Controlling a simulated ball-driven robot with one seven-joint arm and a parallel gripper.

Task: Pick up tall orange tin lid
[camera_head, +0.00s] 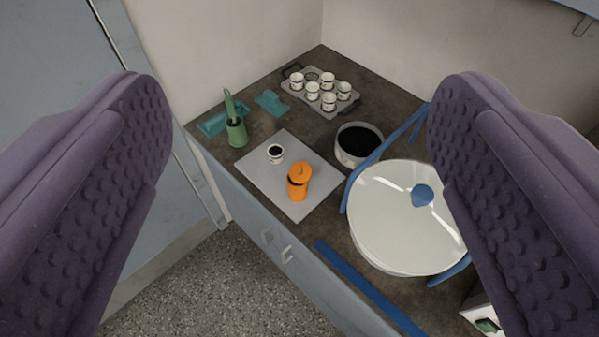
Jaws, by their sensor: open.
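The tall orange tin (297,189) stands upright on a light grey mat on the counter, near the middle of the view. Its orange lid (300,173) sits on top, a little tilted, with a dark gap between lid and body. My gripper (298,120) shows as two purple, studded fingers, one at each side of the view. It is open wide and empty. The tin and lid lie beyond the fingers, between them in the picture and apart from both.
On the grey mat (255,175) stands a small cup (275,153). A green pot (236,132) stands left, a tray of small cups (345,103) behind. Right are a dark-filled bowl (345,157), a large white round lid (385,215) and blue bars (365,285).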

